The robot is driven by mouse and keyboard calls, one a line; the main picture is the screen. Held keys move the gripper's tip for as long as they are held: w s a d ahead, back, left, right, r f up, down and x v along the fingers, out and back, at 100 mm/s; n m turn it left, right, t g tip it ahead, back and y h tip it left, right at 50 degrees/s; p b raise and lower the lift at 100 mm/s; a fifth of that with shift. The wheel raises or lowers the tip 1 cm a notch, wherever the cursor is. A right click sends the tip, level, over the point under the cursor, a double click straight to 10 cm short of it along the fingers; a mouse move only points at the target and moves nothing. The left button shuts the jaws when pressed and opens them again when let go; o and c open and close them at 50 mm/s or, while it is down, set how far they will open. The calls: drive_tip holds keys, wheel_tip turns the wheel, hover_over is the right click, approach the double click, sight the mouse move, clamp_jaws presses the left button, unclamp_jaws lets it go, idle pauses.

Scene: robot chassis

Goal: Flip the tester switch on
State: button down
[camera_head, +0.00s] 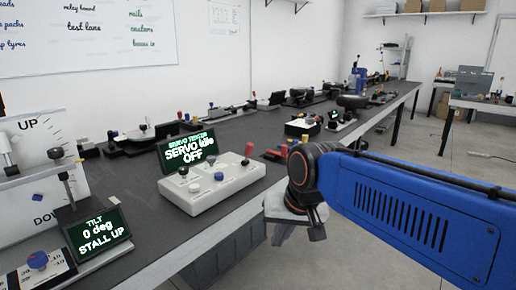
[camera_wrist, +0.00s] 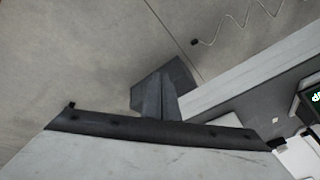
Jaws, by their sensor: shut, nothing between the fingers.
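The servo tester (camera_head: 222,184) is a white box on the dark bench, with a tilted screen (camera_head: 190,150) reading "SERVO idle OFF". Several small knobs and levers stand on its top, including a red-tipped one (camera_head: 249,149). I cannot tell for sure which one is the switch. My gripper (camera_head: 316,229) is out past the bench's front edge, to the right of the tester and apart from it. Its fingers are shut and empty, and they also show in the wrist view (camera_wrist: 163,92) over the floor. The tester itself is not clearly seen in the wrist view.
A tilt rig with a screen (camera_head: 98,229) reading "0 deg STALL UP" stands left of the tester. Red and dark pieces (camera_head: 276,154) lie just behind the tester's right end. More equipment lines the bench (camera_head: 130,190) towards the back. Open floor lies right of the bench.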

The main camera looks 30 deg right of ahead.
sight(249, 149)
drive_tip(key=w+d+r+m+y, duration=0.1)
drive_tip(key=w+d+r+m, duration=0.7)
drive_tip(key=w+m, duration=0.3)
drive_tip(key=w+d+r+m+t+y, duration=0.1)
drive_tip(key=w+d+r+m, duration=0.6)
drive_tip(key=w+r+m, duration=0.3)
drive_tip(key=shift+w+d+r+m+y, duration=0.2)
drive_tip(key=shift+w+d+m+y, duration=0.2)
drive_tip(key=shift+w+m, duration=0.7)
drive_tip(key=shift+s, duration=0.1)
drive_tip(key=w+a+f, duration=0.5)
drive_tip(key=w+f, duration=0.2)
drive_tip(key=shift+w, duration=0.3)
drive_tip(key=shift+w+a, duration=0.1)
drive_tip(key=shift+w, duration=0.05)
